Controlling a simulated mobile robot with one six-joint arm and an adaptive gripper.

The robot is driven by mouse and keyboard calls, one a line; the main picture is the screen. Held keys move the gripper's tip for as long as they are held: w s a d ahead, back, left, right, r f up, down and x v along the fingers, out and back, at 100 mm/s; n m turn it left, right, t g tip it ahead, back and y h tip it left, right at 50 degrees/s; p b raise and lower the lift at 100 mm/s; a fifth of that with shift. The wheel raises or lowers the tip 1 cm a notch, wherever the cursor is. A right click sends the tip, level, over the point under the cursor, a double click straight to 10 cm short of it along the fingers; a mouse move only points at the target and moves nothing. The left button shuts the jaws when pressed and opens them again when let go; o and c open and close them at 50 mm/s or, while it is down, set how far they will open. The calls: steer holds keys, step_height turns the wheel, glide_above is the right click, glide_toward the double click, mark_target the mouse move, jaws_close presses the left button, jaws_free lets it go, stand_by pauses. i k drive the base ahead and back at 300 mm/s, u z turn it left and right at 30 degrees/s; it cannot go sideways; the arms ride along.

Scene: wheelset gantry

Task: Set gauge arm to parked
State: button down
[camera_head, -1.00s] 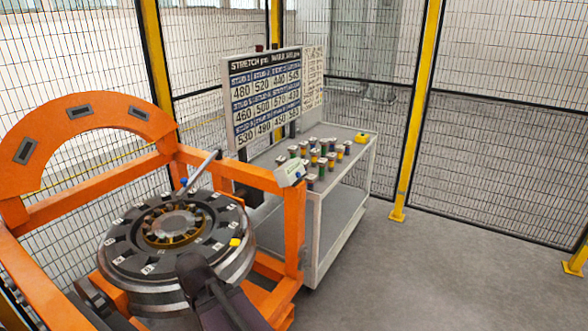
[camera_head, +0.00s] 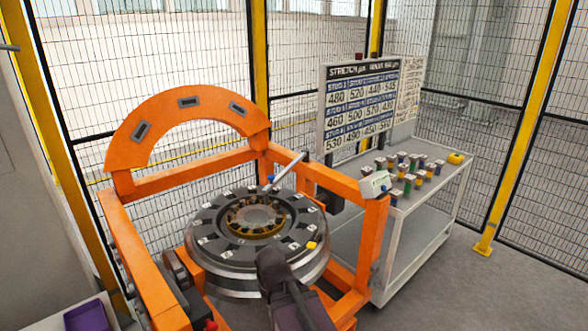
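The orange gantry frame (camera_head: 378,225) holds a round dark wheelset (camera_head: 205,263) with a brass-coloured ring at its centre and a yellow block on its right rim. A slim grey rod with a blue collar (camera_head: 285,172), which looks like the gauge arm, slants up to the right over the wheelset's back edge. A dark jointed shape at the bottom centre, apparently my gripper (camera_head: 268,258), overlaps the wheelset's front rim. It appears apart from the rod. I see it from behind, so its fingers and anything between them are hidden.
A grey cart (camera_head: 440,185) at the right carries several coloured cylinders and a yellow block (camera_head: 455,158). A board of numbers (camera_head: 362,100) stands behind. Mesh fencing with yellow posts (camera_head: 515,130) encloses the area. A purple bin (camera_head: 88,317) is at the lower left. Floor right of the cart is clear.

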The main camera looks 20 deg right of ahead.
mark_target(304, 156)
steer(key=k, duration=0.65)
steer(key=z, duration=0.55)
steer(key=i, duration=1.75)
steer(key=u, duration=0.45)
